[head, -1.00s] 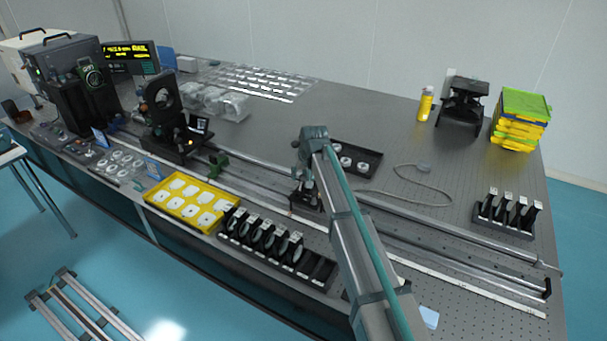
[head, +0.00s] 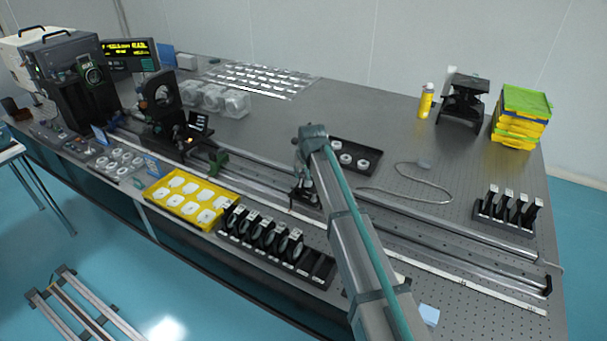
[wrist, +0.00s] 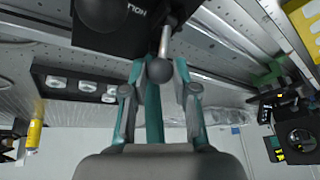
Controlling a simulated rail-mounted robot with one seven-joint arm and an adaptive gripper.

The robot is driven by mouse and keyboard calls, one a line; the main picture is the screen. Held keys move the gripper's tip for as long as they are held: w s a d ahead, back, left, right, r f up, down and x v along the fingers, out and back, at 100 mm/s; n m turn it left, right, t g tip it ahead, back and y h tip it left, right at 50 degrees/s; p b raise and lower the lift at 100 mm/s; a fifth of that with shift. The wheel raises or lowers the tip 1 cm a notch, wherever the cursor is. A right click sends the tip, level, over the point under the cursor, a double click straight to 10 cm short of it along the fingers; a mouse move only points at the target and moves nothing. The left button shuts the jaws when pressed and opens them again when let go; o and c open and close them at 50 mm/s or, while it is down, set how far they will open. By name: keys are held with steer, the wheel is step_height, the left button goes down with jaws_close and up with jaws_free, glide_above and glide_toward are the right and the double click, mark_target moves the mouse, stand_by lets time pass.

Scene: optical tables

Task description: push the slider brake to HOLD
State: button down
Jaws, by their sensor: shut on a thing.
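The slider (head: 305,197) is a dark block on the rail, partly hidden below my arm in the head view. The brake lever (wrist: 164,45) is a thin metal rod ending in a dark ball. My gripper (wrist: 159,72) has its fingers on either side of the ball, shut on the lever's ball end. Exact finger contact is hard to see. In the head view the fingers are mostly hidden by my wrist.
The long rail (head: 430,235) runs across the table. A black tray with round parts (head: 371,166) lies behind the slider. A yellow tray (head: 158,199) and a rack of dark holders (head: 320,268) stand in front. A cable (head: 440,190) lies to the right.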

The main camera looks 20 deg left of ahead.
steer(key=t+b, duration=0.1)
steer(key=s+t+b, duration=0.1)
steer(key=b, duration=0.1)
steer(key=s+t+b, duration=0.1)
steer(key=b, duration=0.1)
steer(key=shift+s+a+f+n, duration=0.1)
steer(key=shift+s+f+n, duration=0.1)
steer(key=shift+f+n, duration=0.1)
steer(key=t+b, duration=0.1)
steer(key=b, duration=0.1)
steer(key=s+t+b, duration=0.1)
steer(key=b, duration=0.1)
steer(key=t+b, duration=0.1)
steer(key=b, duration=0.1)
steer(key=shift+s+a+f+n, duration=0.1)
steer(key=shift+s+a+n, duration=0.1)
steer(key=shift+s+n, duration=0.15)
steer(key=t+b, duration=0.1)
steer(key=b, duration=0.3)
steer(key=s+t+b, duration=0.1)
steer(key=t+b, duration=0.1)
steer(key=b, duration=0.2)
steer(key=s+n+t+b, duration=0.1)
steer(key=b, duration=0.3)
steer(key=shift+s+a+f+t+b, duration=0.15)
steer(key=shift+a+f+t+b, duration=0.05)
steer(key=shift+f+t+b, duration=0.2)
steer(key=shift+h+b, duration=0.3)
steer(key=shift+b, duration=0.05)
steer(key=shift+r, duration=0.15)
